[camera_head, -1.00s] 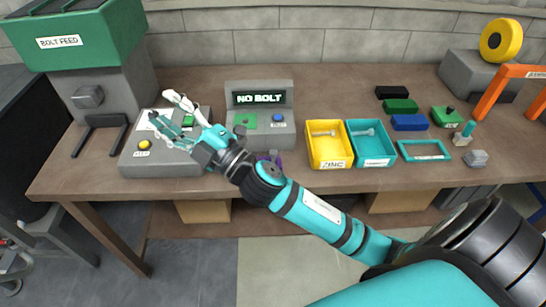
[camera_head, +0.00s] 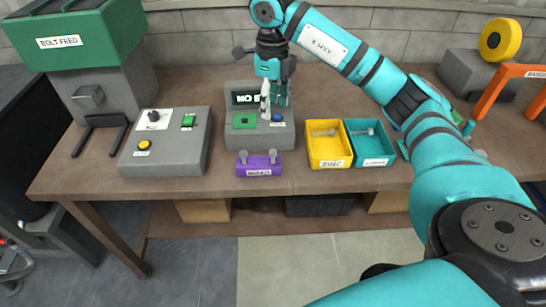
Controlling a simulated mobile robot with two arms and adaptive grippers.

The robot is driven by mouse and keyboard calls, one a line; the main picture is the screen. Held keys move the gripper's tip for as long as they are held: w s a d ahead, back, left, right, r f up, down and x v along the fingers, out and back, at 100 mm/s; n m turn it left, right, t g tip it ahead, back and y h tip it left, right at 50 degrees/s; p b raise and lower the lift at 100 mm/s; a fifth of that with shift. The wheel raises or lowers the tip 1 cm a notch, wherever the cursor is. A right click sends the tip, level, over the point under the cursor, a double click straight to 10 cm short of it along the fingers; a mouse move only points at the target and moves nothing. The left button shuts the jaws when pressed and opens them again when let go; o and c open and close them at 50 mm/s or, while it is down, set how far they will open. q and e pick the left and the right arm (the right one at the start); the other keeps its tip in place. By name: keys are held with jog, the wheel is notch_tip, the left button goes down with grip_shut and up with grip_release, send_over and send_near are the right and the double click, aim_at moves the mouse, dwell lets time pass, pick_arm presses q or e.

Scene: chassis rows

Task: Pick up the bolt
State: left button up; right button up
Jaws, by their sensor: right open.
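My right gripper (camera_head: 273,108) points down in front of the grey tester (camera_head: 236,92); its fingers, one white and one teal, are apart. I see no bolt between them. The fingers cover part of the tester's screen, which shows "NO B". A bolt lies in the yellow bin (camera_head: 329,160) and another in the teal bin (camera_head: 373,156). Two grey bolt heads (camera_head: 243,155) show at the purple holder (camera_head: 259,169) in front of the tester. I cannot tell which bolt is meant. My left gripper is not in view.
A grey control box (camera_head: 170,158) with a yellow button and a knob stands left, beside the green-topped bolt feed (camera_head: 65,42). My right arm crosses the right side and hides much of the bench there. An orange frame (camera_head: 510,72) stands far right.

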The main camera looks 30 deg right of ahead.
jog(key=p, duration=0.3)
send_near(274, 152)
jog(key=f, duration=0.5)
jog(key=shift+w+f, duration=0.25)
jog(key=shift+w, duration=0.15)
jog(key=f+p, duration=0.1)
jog(key=f, duration=0.3)
jog(key=shift+s+f+p, duration=0.1)
jog(key=shift+s+p, duration=0.3)
jog(key=shift+f, duration=0.55)
grip_shut()
